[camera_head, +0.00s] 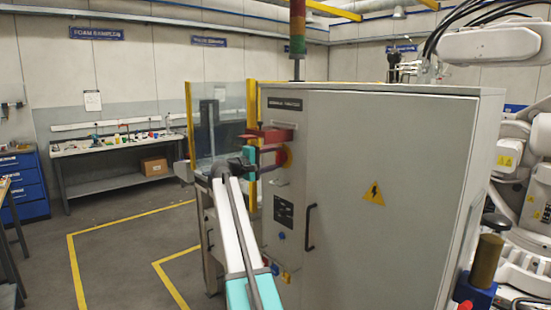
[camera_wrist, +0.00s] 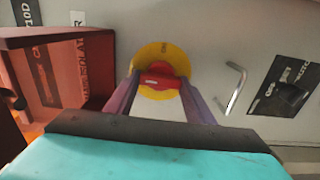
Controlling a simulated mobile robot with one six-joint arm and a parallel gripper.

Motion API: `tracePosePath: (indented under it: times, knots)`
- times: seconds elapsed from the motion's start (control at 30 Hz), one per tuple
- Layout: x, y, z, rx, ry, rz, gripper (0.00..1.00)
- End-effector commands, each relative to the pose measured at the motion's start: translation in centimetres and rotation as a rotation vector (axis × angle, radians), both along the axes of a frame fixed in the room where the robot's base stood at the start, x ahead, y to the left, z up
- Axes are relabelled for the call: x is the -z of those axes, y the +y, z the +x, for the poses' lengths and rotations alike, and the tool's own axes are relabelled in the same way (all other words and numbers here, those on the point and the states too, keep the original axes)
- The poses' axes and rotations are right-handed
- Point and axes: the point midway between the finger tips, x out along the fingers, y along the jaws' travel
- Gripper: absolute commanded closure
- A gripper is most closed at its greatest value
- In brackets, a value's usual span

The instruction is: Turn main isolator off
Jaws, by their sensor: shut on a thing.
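The main isolator is a red rotary handle (camera_wrist: 160,82) on a round yellow plate (camera_wrist: 152,56), set in the grey cabinet door. The handle's bar looks roughly level in the wrist view. My gripper (camera_wrist: 159,88) has one finger on each side of the handle and is shut on it. In the head view my gripper (camera_head: 272,156) reaches the cabinet front from the left, and the yellow plate (camera_head: 287,159) shows partly behind it. A red box-like cover (camera_wrist: 70,70) with partly legible isolator lettering stands open to the left of the handle in the wrist view.
A bent metal handle (camera_wrist: 236,88) and a dark plate (camera_wrist: 287,85) lie right of the isolator. The grey cabinet (camera_head: 385,190) has a door handle (camera_head: 310,228) and a signal tower (camera_head: 298,30) on top. Open floor lies left, marked by yellow lines.

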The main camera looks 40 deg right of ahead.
Motion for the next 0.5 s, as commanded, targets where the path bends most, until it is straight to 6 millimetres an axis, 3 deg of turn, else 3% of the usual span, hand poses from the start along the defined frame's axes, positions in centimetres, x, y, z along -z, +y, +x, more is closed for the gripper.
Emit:
tracePosePath:
  times: [0.43, 0.47, 0.5]
  knots:
    - [0.37, 0.2, 0.07, 0.0, 0.015, 0.006, 0.74]
    - [0.37, 0.2, 0.07, 0.0, 0.015, 0.006, 0.5]
    - [0.35, 0.2, 0.07, 0.0, 0.015, 0.006, 0.46]
